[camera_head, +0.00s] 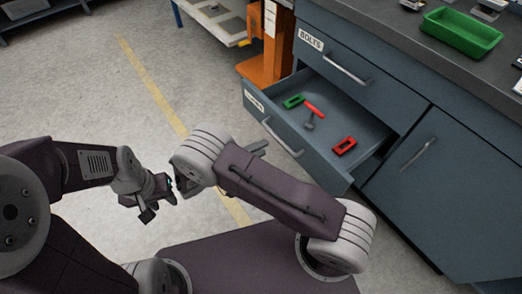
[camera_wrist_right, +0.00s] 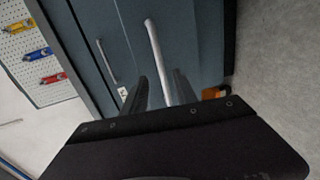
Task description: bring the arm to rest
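My left arm comes in from the left in the head view. Its gripper (camera_head: 148,203) hangs over bare floor, small and dark, and I cannot make out the gap between its fingers. My right arm bends across the lower middle, its wrist turned toward the open drawer (camera_head: 325,161). My right gripper (camera_head: 258,148) is mostly hidden behind its own arm there. In the right wrist view its two fingers (camera_wrist_right: 160,82) stand apart with nothing gripped. A pale bar handle (camera_wrist_right: 154,50) shows in the gap between them; I cannot tell how far beyond the fingertips it is.
A green tray (camera_head: 461,32) stands on the grey counter (camera_head: 393,27). An orange stand (camera_head: 266,62) is beside the cabinet. The floor at left is clear.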

